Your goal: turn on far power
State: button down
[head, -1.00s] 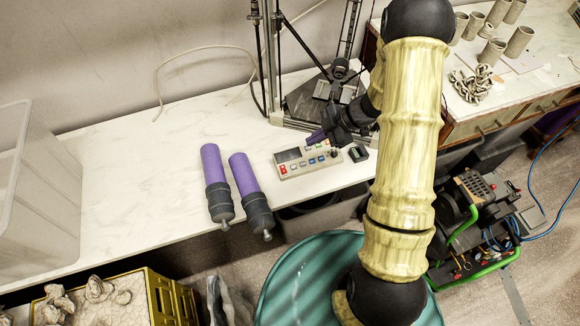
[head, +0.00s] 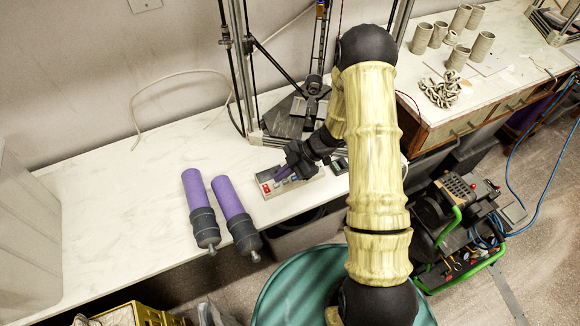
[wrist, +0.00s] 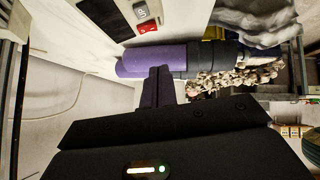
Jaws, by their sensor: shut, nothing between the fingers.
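The control panel (head: 305,178) is a light box on the white bench, with a dark screen and a red button (head: 266,188) at its left end. In the wrist view the panel's dark screen (wrist: 88,14), pale keys and red button (wrist: 148,27) show at the top. The fingertips also show in the wrist view (wrist: 158,72), apart from the red button in the picture. I cannot tell whether they touch the panel. My gripper hides part of the panel's keys.
Two purple cylinders with dark ends (head: 198,195) (head: 231,205) lie left of the panel. A small dark box (head: 340,166) sits right of it. The delta machine's frame (head: 285,118) stands behind. A clear bin (head: 22,235) is at far left. The bench's left middle is clear.

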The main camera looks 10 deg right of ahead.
aim_at(266, 189)
jog(key=a+f, duration=0.2)
jog(key=f, duration=0.3)
jog(key=shift+w+a+f+p, duration=0.15)
jog(key=shift+a+f+p, duration=0.05)
jog(key=shift+a+p, duration=0.2)
jog(key=shift+w+f, duration=0.1)
jog(key=shift+f, duration=0.55)
